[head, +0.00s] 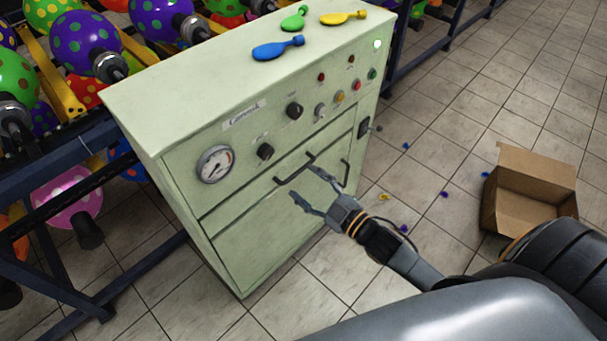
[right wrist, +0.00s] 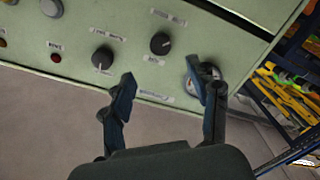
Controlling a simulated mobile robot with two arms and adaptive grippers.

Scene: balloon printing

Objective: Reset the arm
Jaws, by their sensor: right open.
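My right gripper (head: 305,185) is open and empty in front of the pale green control cabinet (head: 225,235), near its drawer handle (head: 294,168). In the head view I cannot tell whether a fingertip touches the cabinet. The right wrist view shows the two fingers of my right gripper (right wrist: 168,88) spread apart, with the cabinet's panel (right wrist: 140,50) and its black knobs (right wrist: 160,43) beyond them. Nothing is between the fingers. My left gripper is not in view.
Blue (head: 278,48), green (head: 295,18) and yellow (head: 343,17) deflated balloons lie on the cabinet top. A rack with dotted balloons (head: 85,45) stands at left. An open cardboard box (head: 520,205) sits on the tiled floor at right, with small coloured scraps nearby.

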